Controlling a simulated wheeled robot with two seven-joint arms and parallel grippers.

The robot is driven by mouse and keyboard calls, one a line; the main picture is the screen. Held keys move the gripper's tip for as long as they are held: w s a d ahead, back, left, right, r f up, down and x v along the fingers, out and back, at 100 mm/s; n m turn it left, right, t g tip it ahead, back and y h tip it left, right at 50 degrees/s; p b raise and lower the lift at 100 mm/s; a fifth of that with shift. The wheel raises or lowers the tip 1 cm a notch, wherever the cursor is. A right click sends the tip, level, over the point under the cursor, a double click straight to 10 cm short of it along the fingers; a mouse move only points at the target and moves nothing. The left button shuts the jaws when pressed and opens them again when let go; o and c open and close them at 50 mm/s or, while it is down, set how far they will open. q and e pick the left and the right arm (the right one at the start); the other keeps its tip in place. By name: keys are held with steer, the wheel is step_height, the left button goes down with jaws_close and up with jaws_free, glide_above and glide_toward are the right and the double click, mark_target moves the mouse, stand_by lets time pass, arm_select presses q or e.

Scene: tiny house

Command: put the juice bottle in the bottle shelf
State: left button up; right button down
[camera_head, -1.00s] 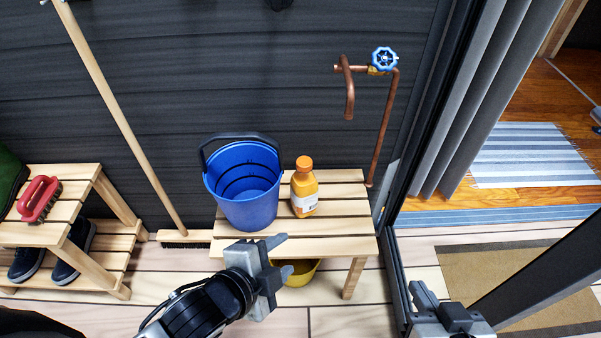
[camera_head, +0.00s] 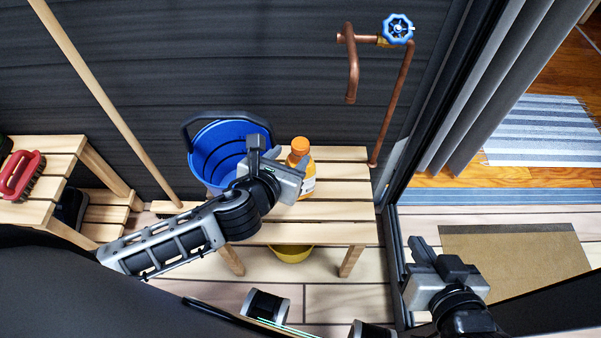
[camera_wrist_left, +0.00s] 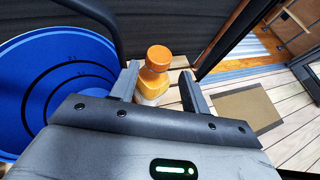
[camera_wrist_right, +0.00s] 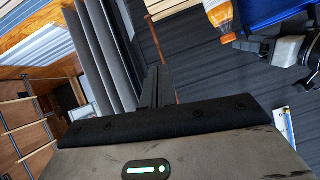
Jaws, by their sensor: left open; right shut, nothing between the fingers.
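The orange juice bottle (camera_head: 309,178) stands upright on a slatted wooden bench (camera_head: 330,211), just right of a blue bucket. My left gripper (camera_head: 281,158) is open in front of the bottle and hides part of it. In the left wrist view the bottle (camera_wrist_left: 154,82) shows between the two spread fingers; I cannot tell whether they touch it. My right gripper (camera_head: 420,246) is shut and empty, low at the right by the glass door frame. The right wrist view shows the bottle (camera_wrist_right: 222,14) at its top edge. I cannot identify a bottle shelf in these views.
The blue bucket (camera_head: 213,152) stands close to my left gripper. A copper pipe with a blue valve (camera_head: 398,28) rises behind the bench. A yellow bowl (camera_head: 291,254) is under it. A broom handle (camera_head: 105,100) leans left, near a rack with a red brush (camera_head: 20,174).

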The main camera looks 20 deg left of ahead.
mark_target(298, 148)
arm_select(q)
steer(key=shift+x, duration=1.05)
steer(key=b+x, duration=0.2)
steer(key=x, duration=0.2)
steer(key=shift+w+f, duration=0.25)
steer(key=shift+w, duration=0.05)
steer(key=shift+w+f, duration=0.1)
steer(key=shift+w, duration=0.1)
arm_select(e)
steer(key=shift+g, duration=0.4)
steer(key=f, duration=0.3)
steer(key=w+a+f, duration=0.1)
steer(key=shift+f, duration=0.15)
arm_select(q)
jaws_close()
